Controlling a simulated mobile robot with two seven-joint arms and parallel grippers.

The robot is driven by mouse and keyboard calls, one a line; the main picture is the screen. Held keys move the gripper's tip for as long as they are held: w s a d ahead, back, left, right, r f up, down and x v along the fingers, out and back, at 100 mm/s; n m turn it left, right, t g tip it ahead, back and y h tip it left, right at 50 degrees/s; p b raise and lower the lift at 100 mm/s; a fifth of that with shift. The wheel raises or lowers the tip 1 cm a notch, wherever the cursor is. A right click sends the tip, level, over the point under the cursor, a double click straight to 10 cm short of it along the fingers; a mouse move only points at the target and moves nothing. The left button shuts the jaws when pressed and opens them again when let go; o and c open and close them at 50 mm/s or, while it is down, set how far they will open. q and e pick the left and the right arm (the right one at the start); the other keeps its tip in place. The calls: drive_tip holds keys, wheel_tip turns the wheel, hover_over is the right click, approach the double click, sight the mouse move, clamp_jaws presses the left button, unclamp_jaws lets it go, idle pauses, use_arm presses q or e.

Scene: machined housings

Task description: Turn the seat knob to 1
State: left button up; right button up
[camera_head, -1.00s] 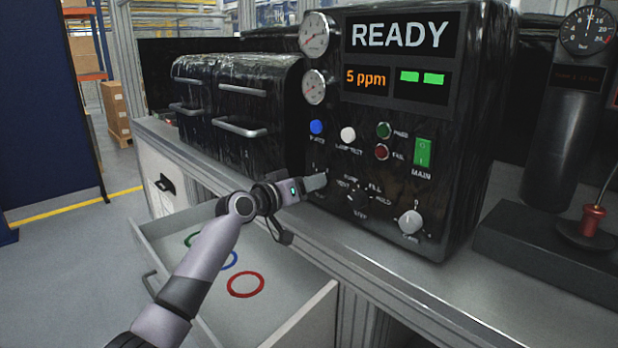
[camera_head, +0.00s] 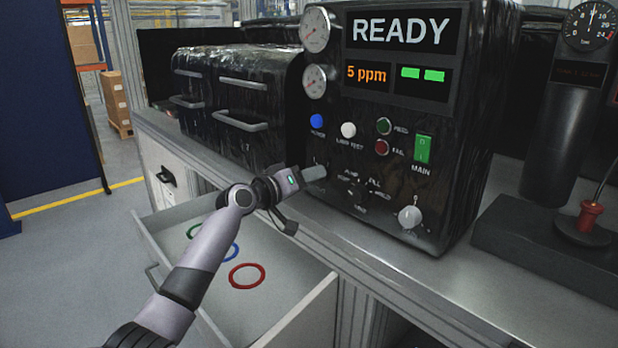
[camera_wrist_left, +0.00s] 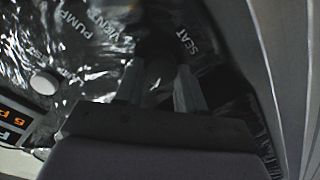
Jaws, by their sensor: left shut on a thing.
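The seat knob (camera_wrist_left: 158,76) is dark and sits on the lower left of the black panel. In the left wrist view it shows only dimly between the two fingers, beside the printed word SEAT. In the head view my left gripper (camera_head: 316,172) covers it. The left gripper is at the panel face, with its fingers (camera_wrist_left: 159,88) on either side of the knob and shut on it. The knob's pointer and the numbers around it are too dark and too covered to read. My right gripper is in neither view.
The selector knob (camera_head: 358,190) is close to the right, and a pale knob (camera_head: 410,217) is farther right. Coloured buttons sit above, including a blue one (camera_head: 316,121). Below my arm is an open drawer (camera_head: 300,318) with coloured rings. A handled black case (camera_head: 240,80) stands left.

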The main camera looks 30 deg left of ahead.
use_arm(q)
drive_tip(key=o, duration=1)
drive_tip(key=shift+o, duration=0.2)
drive_tip(key=v, duration=0.7)
drive_tip(key=shift+b, duration=0.45)
drive_tip(key=shift+s, duration=0.1)
